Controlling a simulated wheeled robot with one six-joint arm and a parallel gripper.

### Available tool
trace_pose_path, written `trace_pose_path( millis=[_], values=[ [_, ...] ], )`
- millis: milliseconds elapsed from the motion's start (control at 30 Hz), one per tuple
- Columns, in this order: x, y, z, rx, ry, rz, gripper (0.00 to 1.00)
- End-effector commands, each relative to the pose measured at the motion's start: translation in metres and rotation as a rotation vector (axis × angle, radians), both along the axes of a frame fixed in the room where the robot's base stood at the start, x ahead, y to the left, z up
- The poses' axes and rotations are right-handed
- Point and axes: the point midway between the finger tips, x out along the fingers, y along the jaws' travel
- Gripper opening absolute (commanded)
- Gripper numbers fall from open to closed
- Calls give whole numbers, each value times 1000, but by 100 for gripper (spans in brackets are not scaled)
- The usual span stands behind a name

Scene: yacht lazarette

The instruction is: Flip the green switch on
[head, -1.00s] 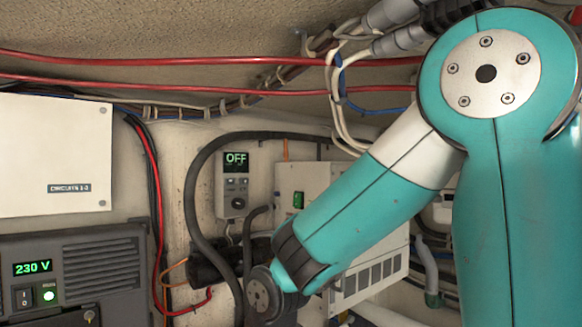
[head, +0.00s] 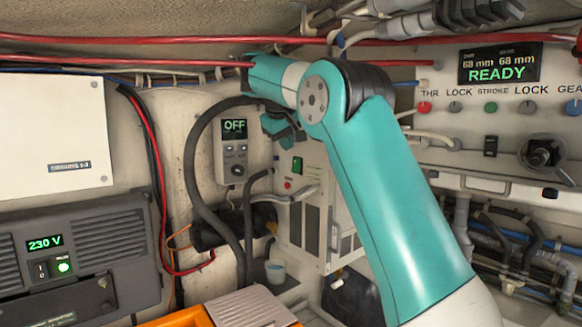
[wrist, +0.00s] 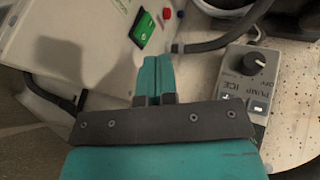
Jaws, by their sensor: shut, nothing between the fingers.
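The green switch (head: 297,165) is on the white cabinet (head: 318,205) in the head view. It also shows near the top of the wrist view (wrist: 144,30), with a red button (wrist: 168,14) beside it. My gripper (wrist: 158,58) has its two teal fingers pressed together, empty, pointing toward the switch and cabinet face. In the wrist view its tips lie just below the switch, apparently apart from it. In the head view my gripper (head: 290,138) is just above and left of the switch, partly hidden by my arm. I cannot tell which way the switch is set.
A grey control box (head: 234,150) reading OFF hangs left of the cabinet; its knob (wrist: 254,64) is close right of my gripper in the wrist view. A thick black hose (head: 192,180) loops around the box. A panel reading READY (head: 498,72) is at right.

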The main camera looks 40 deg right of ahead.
Motion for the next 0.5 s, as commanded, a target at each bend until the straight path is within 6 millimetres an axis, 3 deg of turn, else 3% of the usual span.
trace_pose_path(
  millis=[167, 500],
  values=[
    [2, -7, -3, 5, -7, -7, 0],
    [22, -35, -51, 4, -6, -7, 0]
  ],
)
